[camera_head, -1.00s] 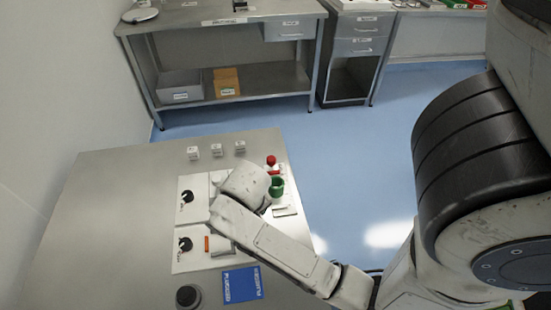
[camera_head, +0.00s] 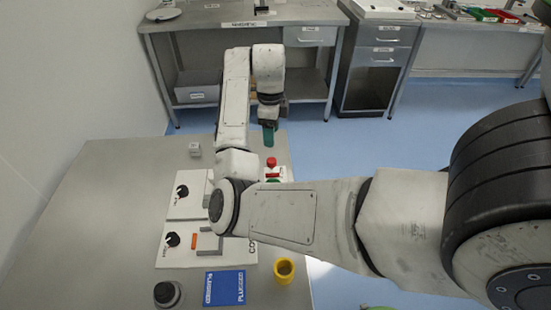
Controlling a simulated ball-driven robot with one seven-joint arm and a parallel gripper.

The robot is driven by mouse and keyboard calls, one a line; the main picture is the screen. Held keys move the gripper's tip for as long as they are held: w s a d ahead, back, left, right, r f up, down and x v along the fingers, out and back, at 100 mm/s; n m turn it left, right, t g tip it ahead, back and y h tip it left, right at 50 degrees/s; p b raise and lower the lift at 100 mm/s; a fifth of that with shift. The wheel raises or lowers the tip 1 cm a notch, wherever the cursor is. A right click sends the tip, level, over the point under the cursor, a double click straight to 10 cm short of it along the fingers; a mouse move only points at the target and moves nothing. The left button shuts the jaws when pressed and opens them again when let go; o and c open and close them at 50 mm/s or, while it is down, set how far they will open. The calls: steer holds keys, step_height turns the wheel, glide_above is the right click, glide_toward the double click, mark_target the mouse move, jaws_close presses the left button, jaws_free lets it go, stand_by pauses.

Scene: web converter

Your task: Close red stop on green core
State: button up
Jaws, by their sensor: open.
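The red stop (camera_head: 271,162) is a small red knob near the right edge of the steel table, with more red just below it. A bit of green (camera_head: 273,181), perhaps the green core, shows under the red, largely hidden by my arm. My gripper (camera_head: 268,122) is open and points down beyond the red stop, at the table's far right corner. A dark green upright piece (camera_head: 268,136) shows at its tips. I cannot tell whether this piece is part of the gripper, between the fingers or behind them.
On the table (camera_head: 110,215) are a white panel with black dials (camera_head: 182,191), a second panel below it, a white cube (camera_head: 195,149), a blue booklet (camera_head: 224,288), a black knob (camera_head: 168,293) and a yellow cup (camera_head: 285,271). The table's left side is clear.

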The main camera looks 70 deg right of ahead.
mark_target(272, 160)
step_height(272, 160, down, 11)
steer(key=shift+r+b, duration=0.1)
steer(key=shift+b, duration=0.3)
